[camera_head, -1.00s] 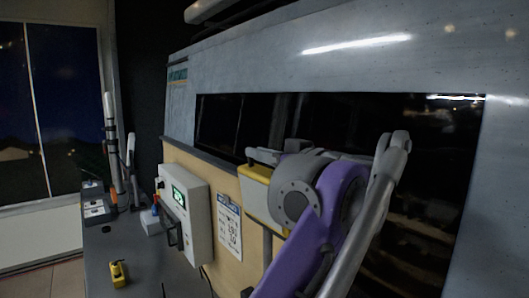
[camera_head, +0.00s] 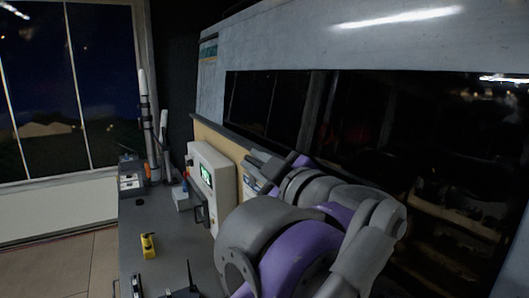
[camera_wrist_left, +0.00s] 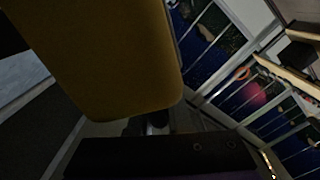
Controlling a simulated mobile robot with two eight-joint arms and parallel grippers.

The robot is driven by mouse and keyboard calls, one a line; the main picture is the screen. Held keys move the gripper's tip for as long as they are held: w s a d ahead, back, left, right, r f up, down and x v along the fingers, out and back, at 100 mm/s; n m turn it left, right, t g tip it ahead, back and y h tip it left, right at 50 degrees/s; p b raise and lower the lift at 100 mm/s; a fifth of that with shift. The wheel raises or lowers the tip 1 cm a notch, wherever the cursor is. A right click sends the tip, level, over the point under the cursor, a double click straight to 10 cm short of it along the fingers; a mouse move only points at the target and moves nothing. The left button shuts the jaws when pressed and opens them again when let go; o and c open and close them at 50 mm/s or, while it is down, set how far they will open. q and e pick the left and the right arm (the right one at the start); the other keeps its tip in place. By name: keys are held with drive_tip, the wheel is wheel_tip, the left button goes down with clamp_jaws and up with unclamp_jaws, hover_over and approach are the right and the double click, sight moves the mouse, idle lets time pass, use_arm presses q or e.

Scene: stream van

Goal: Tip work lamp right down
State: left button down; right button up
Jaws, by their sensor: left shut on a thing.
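The work lamp shows in the left wrist view as a large yellow housing (camera_wrist_left: 110,60) filling the upper left, very close to the camera. A dark bar of my left gripper (camera_wrist_left: 155,155) lies across the bottom of that view. In the head view my purple and grey left arm hides the lamp, and the grey end of my left gripper (camera_head: 262,165) points left by the van's wall. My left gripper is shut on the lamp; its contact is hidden. My right gripper is not in view.
A white wall box with a green screen (camera_head: 210,180) is close left of my arm. A grey counter (camera_head: 150,215) holds a small yellow item (camera_head: 148,246) and a tall white-tipped cylinder (camera_head: 147,110). A long dark window (camera_head: 400,150) runs behind my arm.

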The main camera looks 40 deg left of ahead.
use_arm(q)
drive_tip(key=shift+s+a+f, duration=0.1)
drive_tip(key=shift+s+f, duration=0.1)
drive_tip(key=shift+f, duration=0.45)
drive_tip(key=c, duration=0.9)
unclamp_jaws()
drive_tip(key=shift+s+d, duration=0.1)
drive_tip(key=shift+d, duration=0.35)
drive_tip(key=b+v, duration=0.1)
drive_tip(key=v, duration=0.9)
drive_tip(key=shift+s+a, duration=0.1)
